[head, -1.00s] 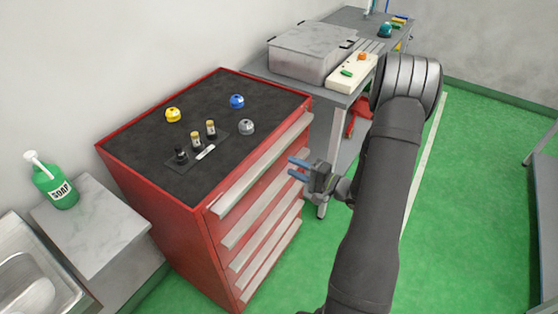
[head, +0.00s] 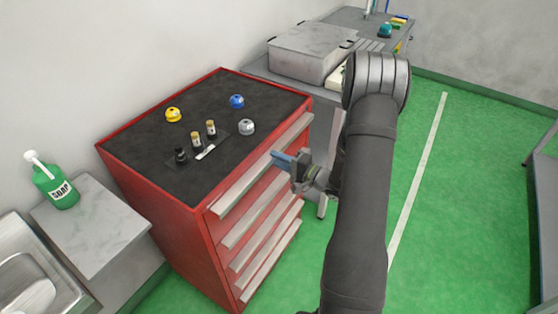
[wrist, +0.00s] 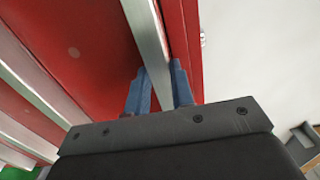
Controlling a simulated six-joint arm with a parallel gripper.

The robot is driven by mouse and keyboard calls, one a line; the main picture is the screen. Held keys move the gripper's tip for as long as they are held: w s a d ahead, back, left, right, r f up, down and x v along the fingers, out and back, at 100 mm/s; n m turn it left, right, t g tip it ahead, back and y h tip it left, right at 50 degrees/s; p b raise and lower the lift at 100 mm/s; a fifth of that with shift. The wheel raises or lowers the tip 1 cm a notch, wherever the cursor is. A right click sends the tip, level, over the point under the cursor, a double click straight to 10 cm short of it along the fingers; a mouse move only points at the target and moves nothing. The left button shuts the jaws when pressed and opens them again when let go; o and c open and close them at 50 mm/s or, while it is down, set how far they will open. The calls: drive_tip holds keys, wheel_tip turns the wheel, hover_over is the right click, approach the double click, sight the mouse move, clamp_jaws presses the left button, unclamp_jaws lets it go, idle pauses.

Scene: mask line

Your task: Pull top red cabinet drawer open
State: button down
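The red cabinet (head: 160,225) stands left of my arm with a dark top. Its top drawer's long pale metal handle (head: 245,183) runs along the upper front edge, and the drawer looks closed in. My gripper (head: 280,158) has its blue fingers at the right part of this handle. The fingertips are close to the red drawer front. Their exact contact faces are hidden.
Lower drawers with similar handles (head: 255,235) lie below. On the cabinet top are yellow (head: 173,115), blue (head: 237,101) and grey (head: 247,127) domed items and small bottles. A grey workbench (head: 330,92) stands behind. Green floor (head: 450,200) is clear to the right.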

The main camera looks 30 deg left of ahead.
drive_tip(key=shift+d+f, duration=0.15)
drive_tip(key=d, duration=3.3)
drive_tip(key=shift+s+f, duration=0.1)
drive_tip(key=c, duration=1.3)
unclamp_jaws()
drive_tip(key=d, duration=1.7)
drive_tip(key=shift+d, duration=0.25)
drive_tip(key=a, duration=1.7)
drive_tip(key=shift+a, duration=0.25)
